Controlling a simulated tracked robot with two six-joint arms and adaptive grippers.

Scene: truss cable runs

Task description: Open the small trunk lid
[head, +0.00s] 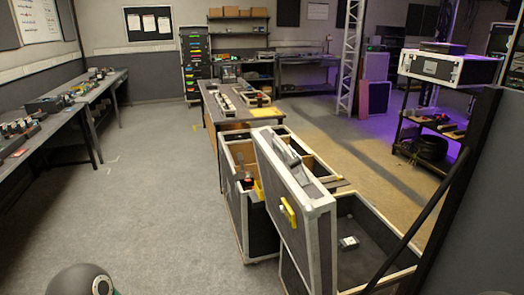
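A dark trunk with pale metal edging (365,235) stands at the lower middle right. Its top is open, and a small black-and-white item (348,243) lies inside. A dark lid panel with pale edges (283,179) stands steeply tilted along the trunk's left side. It bears a yellow handle or latch (288,212) and a grey fitting (286,151). I cannot tell how the lid is hinged. Part of the trunk is hidden behind the lid and a dark diagonal bar. Neither of my grippers shows; only a rounded dark part of mine is at the bottom left.
Another open case with compartments (236,190) stands directly behind and left of the lid. Beyond it is a long table with small parts (213,115). A workbench (85,100) runs along the left wall. A shelf cart (432,140) stands right. The grey floor (150,190) at left is clear.

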